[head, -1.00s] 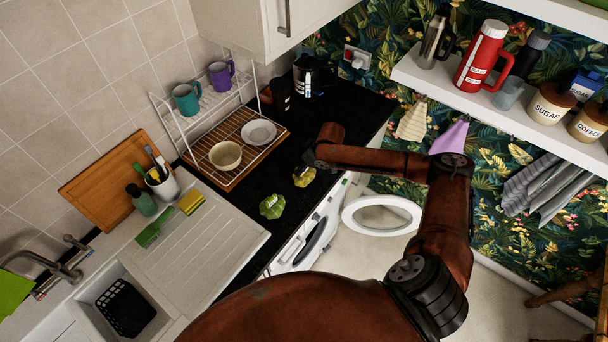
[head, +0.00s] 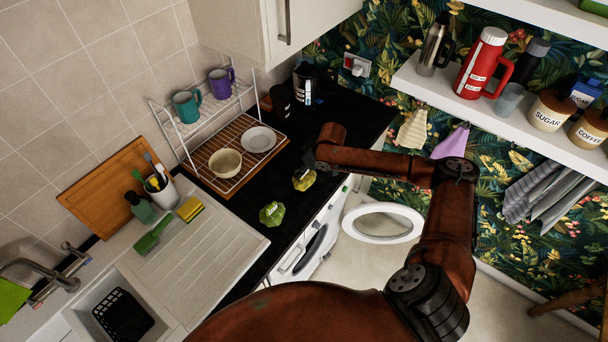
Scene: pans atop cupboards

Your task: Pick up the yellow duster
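A pale yellow cloth (head: 413,130), which looks like the yellow duster, hangs under the wall shelf at the upper right. A purple cloth (head: 451,141) hangs to its right. My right arm comes in from the lower right and bends back to the left. Its dark gripper (head: 309,158) is over the black worktop, left of the yellow cloth and apart from it. The fingers are too small and dark to tell whether they are open. My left gripper is out of view.
Two yellow-green lumpy objects (head: 303,180) sit on the black worktop (head: 350,112) near the gripper. A dish rack (head: 187,152) with mugs stands behind. The wall shelf (head: 475,102) carries a red flask (head: 482,63) and jars. A washing machine door (head: 383,223) stands open below.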

